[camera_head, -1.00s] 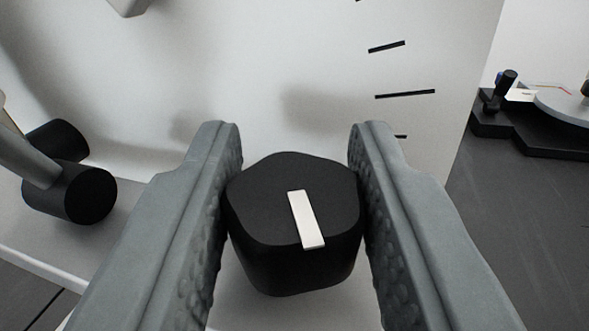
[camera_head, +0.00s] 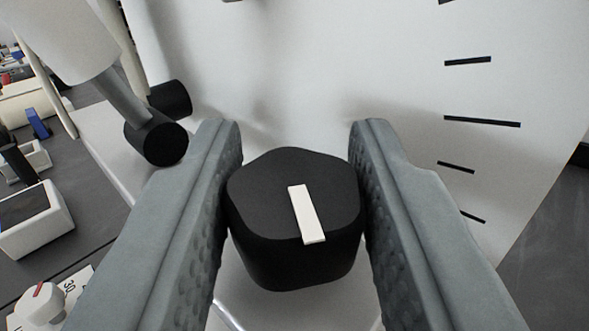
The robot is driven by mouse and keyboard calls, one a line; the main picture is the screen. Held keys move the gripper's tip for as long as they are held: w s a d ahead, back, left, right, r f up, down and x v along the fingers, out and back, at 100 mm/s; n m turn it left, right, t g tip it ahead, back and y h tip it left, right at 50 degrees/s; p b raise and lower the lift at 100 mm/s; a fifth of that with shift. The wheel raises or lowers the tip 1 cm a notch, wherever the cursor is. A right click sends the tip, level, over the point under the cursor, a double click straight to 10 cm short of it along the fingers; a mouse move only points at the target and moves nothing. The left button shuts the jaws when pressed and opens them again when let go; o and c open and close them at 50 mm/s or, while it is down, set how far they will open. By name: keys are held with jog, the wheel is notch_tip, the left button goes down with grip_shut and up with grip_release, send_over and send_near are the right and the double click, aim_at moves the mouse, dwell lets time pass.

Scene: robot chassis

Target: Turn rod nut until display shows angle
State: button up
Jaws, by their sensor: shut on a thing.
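The rod nut (camera_head: 265,195) is a black, rounded five-sided knob with a white bar mark on its top face. It sits in the lower middle of the view, between the two grey textured fingers of my gripper (camera_head: 297,190). The fingers are shut on it, one on each side. Behind it stands a white panel (camera_head: 330,60) with black scale lines at the right. No display with a readable angle is in view.
A grey rod with black cylinders (camera_head: 157,143) stands close at the upper left. At the far left are a white box with a dark screen (camera_head: 35,222), a white knob with a red mark (camera_head: 40,303) and several other items. Dark floor (camera_head: 555,240) shows at the right.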

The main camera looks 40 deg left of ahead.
jog(key=shift+n+g+y, duration=0.6)
jog(key=shift+g+y, duration=0.1)
jog(key=o, duration=1)
jog(key=shift+c, duration=0.2)
jog(key=shift+d, duration=0.1)
jog(key=v, duration=1.7)
jog(key=shift+f, duration=0.15)
jog(key=shift+s+d, duration=0.1)
jog(key=shift+s, duration=0.05)
